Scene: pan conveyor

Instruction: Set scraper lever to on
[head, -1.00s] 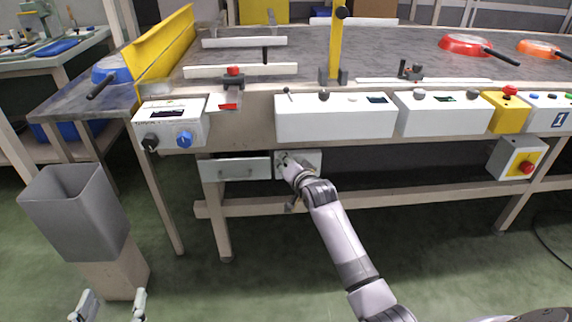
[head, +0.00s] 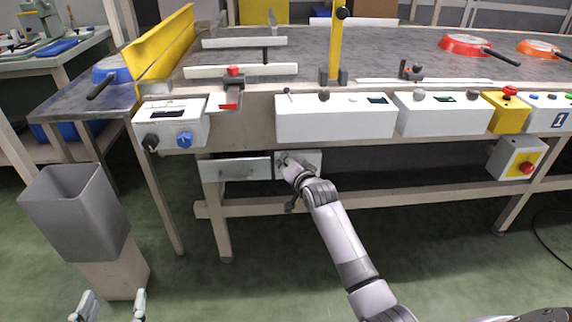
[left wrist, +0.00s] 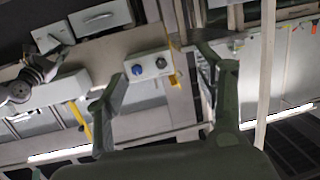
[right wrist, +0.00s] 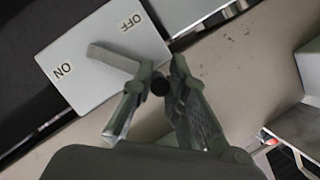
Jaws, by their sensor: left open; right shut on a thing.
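The scraper lever's switch box (head: 313,158) is a small white box under the conveyor table, right of a drawer. In the right wrist view the box (right wrist: 85,88) shows the printed words OFF and ON.
The drawer (head: 236,169) is beside the box. White control boxes (head: 335,117) line the table edge above. A grey bin (head: 75,215) stands near my left gripper. A table rail (head: 440,193) runs below the box; floor in front is clear.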

